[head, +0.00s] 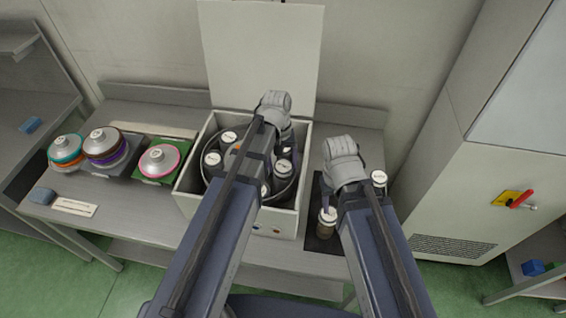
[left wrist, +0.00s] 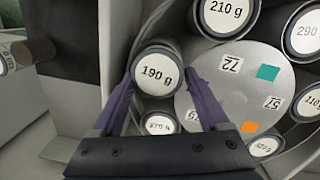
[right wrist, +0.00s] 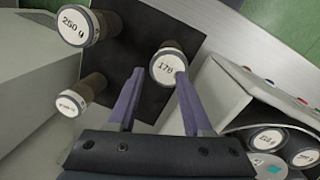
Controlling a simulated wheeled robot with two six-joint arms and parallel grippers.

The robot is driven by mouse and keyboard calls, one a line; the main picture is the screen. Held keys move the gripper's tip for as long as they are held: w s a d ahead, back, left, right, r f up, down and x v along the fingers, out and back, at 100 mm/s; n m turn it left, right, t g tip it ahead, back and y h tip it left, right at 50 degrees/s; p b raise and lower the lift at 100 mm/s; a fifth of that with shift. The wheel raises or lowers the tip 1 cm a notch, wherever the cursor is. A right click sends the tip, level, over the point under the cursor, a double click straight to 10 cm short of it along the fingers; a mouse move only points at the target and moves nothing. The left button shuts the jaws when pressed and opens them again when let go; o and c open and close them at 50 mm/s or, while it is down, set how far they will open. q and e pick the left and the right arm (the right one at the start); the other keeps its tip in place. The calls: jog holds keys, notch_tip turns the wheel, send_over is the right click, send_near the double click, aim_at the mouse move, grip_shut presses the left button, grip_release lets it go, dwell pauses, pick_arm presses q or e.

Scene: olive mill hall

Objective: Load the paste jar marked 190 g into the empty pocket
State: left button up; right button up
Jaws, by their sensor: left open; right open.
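The jar marked 190 g (left wrist: 158,73) is at the edge of the round rotor (left wrist: 225,85), in the left wrist view. My left gripper (left wrist: 160,84) is open, its fingers on either side of this jar; I cannot tell whether they touch it. In the head view my left gripper (head: 282,145) is over the open white box (head: 190,203), and its arm hides part of the rotor. My right gripper (right wrist: 160,76) is open close by a brown jar whose label seems to read 170 (right wrist: 167,68). That jar (head: 327,222) stands on a dark mat (head: 318,243).
Other rotor pockets hold jars, including one marked 210 g (left wrist: 225,12). Coloured disc stacks (head: 104,145) stand left of the box. A grey cabinet (head: 450,200) bounds the right.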

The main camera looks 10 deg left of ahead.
pick_arm(q)
jog(key=shift+w+a+r, duration=0.1)
jog(key=shift+a, duration=0.15)
pick_arm(e)
jog(key=shift+r, duration=0.1)
pick_arm(q)
jog(key=shift+w+a+r+p, duration=0.1)
jog(key=shift+r+p, duration=0.4)
jog(key=shift+p, duration=0.2)
pick_arm(e)
jog(key=shift+w+a+r, duration=0.1)
jog(key=shift+r, duration=0.4)
pick_arm(q)
notch_tip(320, 180, up, 7)
jog(key=p, duration=0.6)
jog(key=shift+f+p, duration=0.15)
jog(key=shift+p, duration=0.2)
pick_arm(e)
notch_tip(320, 180, up, 7)
jog(key=shift+f, duration=0.15)
pick_arm(q)
jog(key=shift+f, duration=0.1)
pick_arm(e)
jog(key=shift+f, duration=0.1)
